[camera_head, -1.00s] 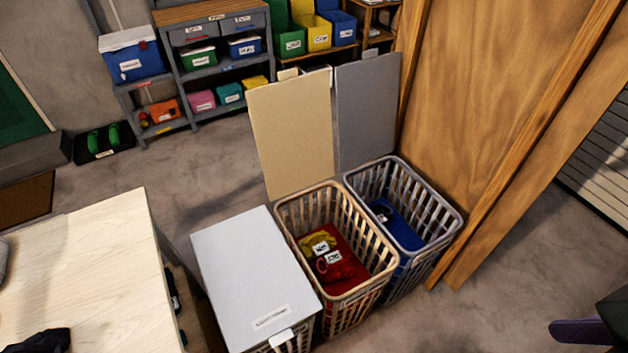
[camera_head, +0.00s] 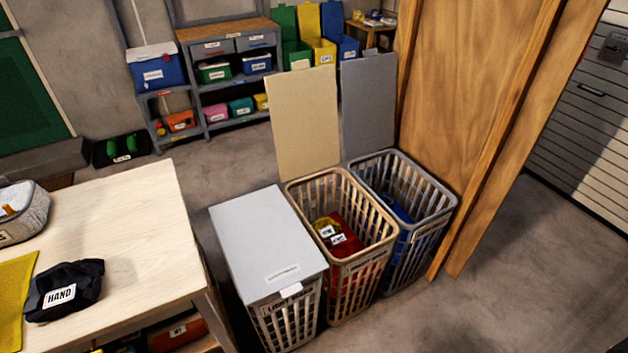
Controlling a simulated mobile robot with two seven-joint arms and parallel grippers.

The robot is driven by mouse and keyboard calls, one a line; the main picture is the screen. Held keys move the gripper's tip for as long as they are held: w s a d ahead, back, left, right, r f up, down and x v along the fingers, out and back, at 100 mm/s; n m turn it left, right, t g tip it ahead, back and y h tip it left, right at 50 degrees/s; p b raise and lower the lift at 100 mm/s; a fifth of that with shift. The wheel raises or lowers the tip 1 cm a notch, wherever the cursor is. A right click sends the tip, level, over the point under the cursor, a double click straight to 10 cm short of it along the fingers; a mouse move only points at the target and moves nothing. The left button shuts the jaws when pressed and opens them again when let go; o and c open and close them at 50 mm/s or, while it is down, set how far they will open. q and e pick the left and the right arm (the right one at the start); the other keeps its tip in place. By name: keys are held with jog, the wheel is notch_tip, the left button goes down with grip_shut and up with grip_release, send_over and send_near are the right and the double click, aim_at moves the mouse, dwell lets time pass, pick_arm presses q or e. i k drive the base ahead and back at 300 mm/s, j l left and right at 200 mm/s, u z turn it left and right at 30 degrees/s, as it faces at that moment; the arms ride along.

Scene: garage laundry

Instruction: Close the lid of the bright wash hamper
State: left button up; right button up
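Three slatted hampers stand side by side. The middle beige hamper (camera_head: 347,264) holds red and yellow clothes (camera_head: 338,235), and its beige lid (camera_head: 304,125) stands open, upright at the back. The right grey hamper (camera_head: 428,240) holds blue clothes (camera_head: 397,208), and its grey lid (camera_head: 368,105) is also open and upright. The left pale hamper (camera_head: 284,322) has its light grey lid (camera_head: 265,240) shut flat. The hamper labels are too small to read; the bright clothes are in the middle one. Neither gripper is in view.
A wooden table (camera_head: 140,230) with a black cloth item marked HAND (camera_head: 66,289) stands at left, close to the pale hamper. A wooden panel (camera_head: 470,110) stands right beside the grey hamper. Shelves (camera_head: 222,35) stand behind. Floor at right (camera_head: 540,270) is clear.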

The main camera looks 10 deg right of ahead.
aim_at(302, 101)
jog(key=i, duration=3)
